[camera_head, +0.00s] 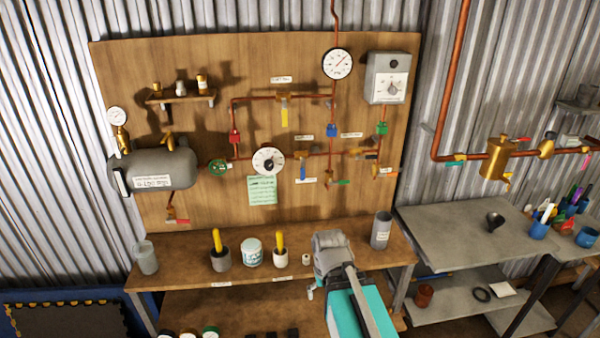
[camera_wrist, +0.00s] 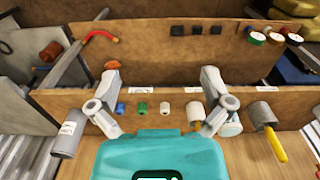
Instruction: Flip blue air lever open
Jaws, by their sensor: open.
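The blue lever (camera_head: 303,171) hangs straight down from the copper pipe on the wooden board, just right of the white round dial. My gripper (camera_head: 328,250) is over the front bench, lower than the lever and slightly right of it, well apart from it. In the wrist view my gripper (camera_wrist: 161,85) has its two grey fingers spread wide with nothing held between them. The wrist view looks at the bench and lower shelf, so the blue lever is not in it.
The bench (camera_head: 180,268) holds a grey cup (camera_head: 381,230), yellow-handled tools in pots (camera_head: 220,252) and a white-lidded jar (camera_head: 252,252). A yellow lever (camera_head: 284,116), red lever (camera_head: 178,221) and green lever (camera_head: 343,182) are on the board. Air before the board is clear.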

